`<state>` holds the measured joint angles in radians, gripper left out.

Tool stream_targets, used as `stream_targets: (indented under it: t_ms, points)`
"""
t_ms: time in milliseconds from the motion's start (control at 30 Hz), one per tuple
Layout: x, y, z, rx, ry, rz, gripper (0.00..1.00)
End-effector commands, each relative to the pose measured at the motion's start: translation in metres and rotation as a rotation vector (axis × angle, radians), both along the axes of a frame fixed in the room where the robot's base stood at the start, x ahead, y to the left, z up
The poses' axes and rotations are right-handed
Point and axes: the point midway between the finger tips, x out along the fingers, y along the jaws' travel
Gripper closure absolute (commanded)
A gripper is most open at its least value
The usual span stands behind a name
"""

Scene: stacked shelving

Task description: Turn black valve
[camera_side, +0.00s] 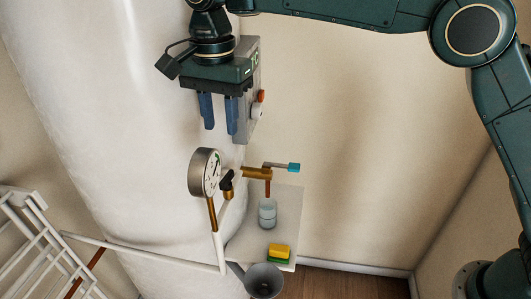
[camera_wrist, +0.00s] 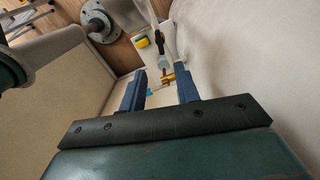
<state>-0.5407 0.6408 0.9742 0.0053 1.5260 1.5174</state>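The black valve (camera_side: 227,181) is a small dark handle on a brass fitting beside the round pressure gauge (camera_side: 205,172) in the side view. My gripper (camera_side: 219,128) is above the valve and gauge, pointing down, with its two blue fingers apart and nothing between them. In the wrist view my gripper (camera_wrist: 159,70) also shows open. A dark shape shows beyond the fingertips there, but I cannot tell whether it is the valve.
A brass tap with a cyan handle (camera_side: 293,168) is right of the valve, above a glass (camera_side: 267,212). A yellow-green sponge (camera_side: 279,252) and grey funnel (camera_side: 264,281) are lower. The large white tank (camera_side: 110,130) stands behind; a control box (camera_side: 252,90) is near my gripper.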

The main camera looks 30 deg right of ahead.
Motion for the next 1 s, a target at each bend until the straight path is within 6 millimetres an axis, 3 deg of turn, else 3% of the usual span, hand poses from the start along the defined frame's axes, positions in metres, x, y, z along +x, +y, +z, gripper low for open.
stream_targets:
  t_ms: [200,567,733,1000]
  points:
    - [0.0,0.0,0.013,0.001,-0.001,0.0,0.68]
    - [0.0,0.0,0.016,0.0,0.0,0.001,0.68]
    - [0.0,-0.001,0.015,0.003,-0.004,0.001,1.0]
    - [0.001,-0.007,0.008,0.037,-0.063,0.008,1.0]
